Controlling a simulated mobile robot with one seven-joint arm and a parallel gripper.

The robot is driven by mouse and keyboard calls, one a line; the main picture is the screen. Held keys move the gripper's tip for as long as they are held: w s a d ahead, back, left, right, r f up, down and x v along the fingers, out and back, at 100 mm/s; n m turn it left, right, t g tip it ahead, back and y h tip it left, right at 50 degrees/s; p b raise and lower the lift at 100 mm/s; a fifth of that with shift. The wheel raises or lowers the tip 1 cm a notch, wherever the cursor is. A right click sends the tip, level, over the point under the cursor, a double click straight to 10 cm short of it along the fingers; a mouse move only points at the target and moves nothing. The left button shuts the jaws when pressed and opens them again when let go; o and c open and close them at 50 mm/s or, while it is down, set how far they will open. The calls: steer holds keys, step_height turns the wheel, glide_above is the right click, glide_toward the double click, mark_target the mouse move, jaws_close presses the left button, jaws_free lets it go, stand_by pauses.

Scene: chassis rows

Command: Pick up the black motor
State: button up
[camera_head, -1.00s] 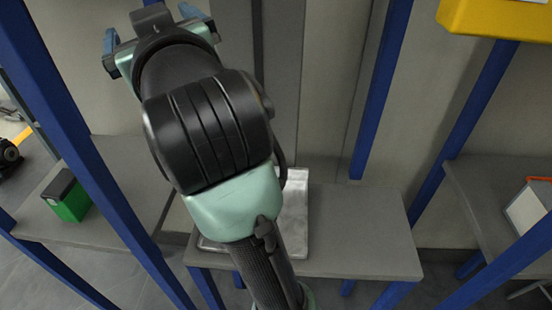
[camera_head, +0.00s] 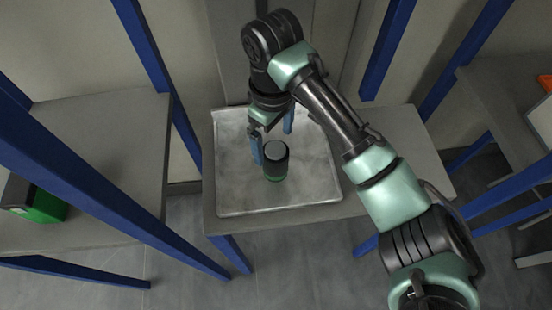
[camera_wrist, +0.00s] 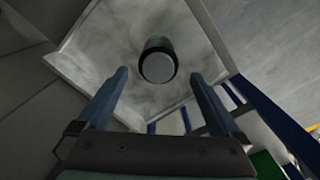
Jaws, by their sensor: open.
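The black motor (camera_head: 276,161) is a short dark cylinder with a grey top and a green band near its base. It stands upright on a grey metal tray (camera_head: 235,190) in the head view. In the wrist view the motor (camera_wrist: 158,62) lies beyond the fingertips, roughly midway between them. My gripper (camera_head: 272,144) is open, its blue fingers pointing down just behind and beside the motor. The wrist view shows the gripper (camera_wrist: 160,82) with nothing between its fingers. Whether a finger touches the motor I cannot tell.
The tray lies on a grey shelf (camera_head: 405,140) between blue posts (camera_head: 150,50). A green and black box (camera_head: 38,203) sits on the left shelf (camera_head: 90,130). Another shelf (camera_head: 505,90) stands at the right. The tray around the motor is clear.

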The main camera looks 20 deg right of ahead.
mark_target(275, 149)
steer(key=shift+d+f+p, duration=0.2)
steer(key=shift+f+p, duration=0.45)
steer(key=shift+f, duration=2.45)
steer(key=shift+c, duration=0.3)
jaws_close()
steer(key=shift+r, duration=0.15)
